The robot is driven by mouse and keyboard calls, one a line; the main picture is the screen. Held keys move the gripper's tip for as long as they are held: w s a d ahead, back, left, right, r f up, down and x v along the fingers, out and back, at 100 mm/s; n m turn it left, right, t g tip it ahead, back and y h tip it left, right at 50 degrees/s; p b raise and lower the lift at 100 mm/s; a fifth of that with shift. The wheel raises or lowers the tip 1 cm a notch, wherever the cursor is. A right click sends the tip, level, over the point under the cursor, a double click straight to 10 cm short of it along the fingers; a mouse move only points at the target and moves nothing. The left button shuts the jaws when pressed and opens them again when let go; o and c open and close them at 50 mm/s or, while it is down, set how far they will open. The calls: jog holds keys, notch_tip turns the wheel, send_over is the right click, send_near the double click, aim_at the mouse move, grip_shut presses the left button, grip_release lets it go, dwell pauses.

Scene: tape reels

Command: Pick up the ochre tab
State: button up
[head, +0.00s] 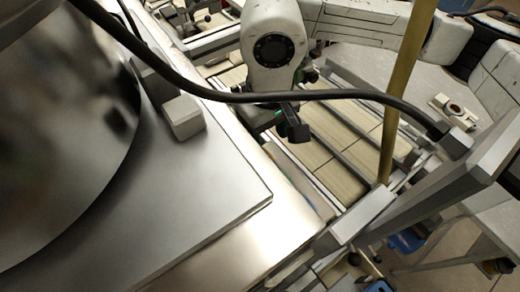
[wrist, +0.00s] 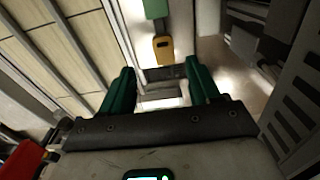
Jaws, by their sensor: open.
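The ochre tab (wrist: 163,49) shows in the wrist view as a small upright yellow-ochre piece with a dark slot, just below a green tab. My gripper (wrist: 160,80) has two dark green fingers spread wide apart, with nothing between them. The ochre tab appears beyond the fingertips, roughly in line with the gap between them, and apart from both. In the head view my gripper (head: 293,128) hangs at the end of my white arm, above the slatted area. I cannot make out the ochre tab clearly in the head view.
The green tab (wrist: 155,8) is close by the ochre one. A metal deck with a large reel (head: 65,140) fills the head view's left. A black cable (head: 300,96) and an ochre strap (head: 405,80) cross that view. A red object (wrist: 22,162) is at the wrist view's lower left.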

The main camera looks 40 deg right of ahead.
jog(key=shift+s+a+f+p, duration=0.1)
jog(key=shift+f+p, duration=0.25)
jog(key=shift+f, duration=0.2)
jog(key=shift+s+a+f+p, duration=0.1)
jog(key=shift+f+p, duration=0.25)
jog(key=shift+f, duration=0.15)
jog(key=shift+f+p, duration=0.7)
jog(key=shift+f, duration=1.3)
jog(key=shift+c, duration=0.4)
jog(key=c, duration=1)
jog(key=shift+r, duration=0.1)
jog(key=shift+c, duration=0.2)
